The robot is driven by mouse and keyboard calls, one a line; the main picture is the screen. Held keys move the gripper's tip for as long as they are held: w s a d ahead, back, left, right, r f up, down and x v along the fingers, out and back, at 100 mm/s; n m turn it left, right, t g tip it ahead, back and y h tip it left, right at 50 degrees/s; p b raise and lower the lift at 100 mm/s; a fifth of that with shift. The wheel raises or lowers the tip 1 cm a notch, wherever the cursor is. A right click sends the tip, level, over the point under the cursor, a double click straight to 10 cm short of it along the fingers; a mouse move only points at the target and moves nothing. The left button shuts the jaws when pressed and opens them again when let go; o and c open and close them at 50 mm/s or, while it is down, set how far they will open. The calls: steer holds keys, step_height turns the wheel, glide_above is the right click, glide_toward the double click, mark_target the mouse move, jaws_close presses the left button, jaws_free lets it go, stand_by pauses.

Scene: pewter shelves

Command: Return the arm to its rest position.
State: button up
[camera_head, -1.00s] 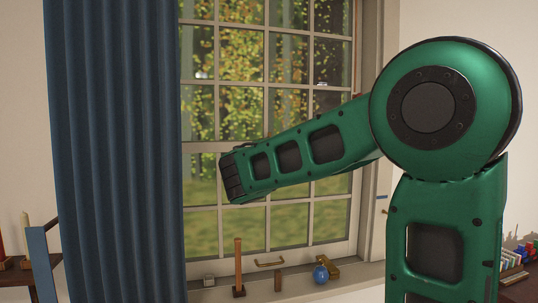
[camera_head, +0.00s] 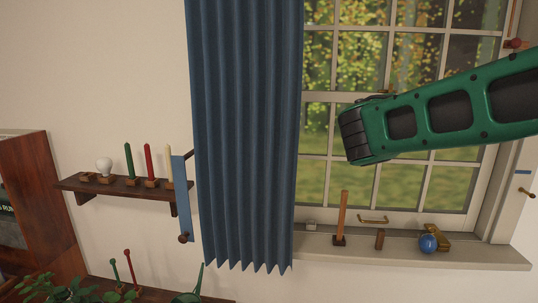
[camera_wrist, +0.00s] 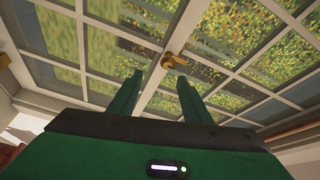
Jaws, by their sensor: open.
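My gripper (camera_wrist: 157,84) shows in the wrist view with two green fingers apart and nothing between them. It points up toward the panes and bars of a window, which has a brass-coloured latch (camera_wrist: 171,62). In the head view, a green link of my arm (camera_head: 455,110) reaches in from the right edge, across the window (camera_head: 340,125). Its dark end is left of the window's middle. My gripper cannot be made out in the head view.
A blue curtain (camera_head: 245,130) hangs left of the window. A wall shelf (camera_head: 110,188) with candles stands at left. Plant leaves (camera_head: 60,290) show below.

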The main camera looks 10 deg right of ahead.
steer(key=s+d+f+n+g+y, duration=0.2)
steer(key=s+d+f+n+g, duration=0.25)
steer(key=s+f, duration=0.55)
steer(key=s+d+f+n+g+y, duration=0.25)
steer(key=s+f+g, duration=0.25)
steer(key=s+f, duration=0.5)
steer(key=s+a+f+n+g+y, duration=0.2)
steer(key=s+f, duration=0.4)
steer(key=s, duration=0.3)
steer(key=s+a+f+n+g+y, duration=0.3)
steer(key=s+a+f+n+y, duration=0.2)
steer(key=s, duration=0.4)
steer(key=a+f+n, duration=0.1)
steer(key=a+n, duration=0.1)
steer(key=shift+s+a+f, duration=0.2)
steer(key=shift+a+f, duration=0.05)
steer(key=shift+a, duration=0.05)
steer(key=shift+w+f, duration=0.25)
steer(key=shift+w, duration=0.4)
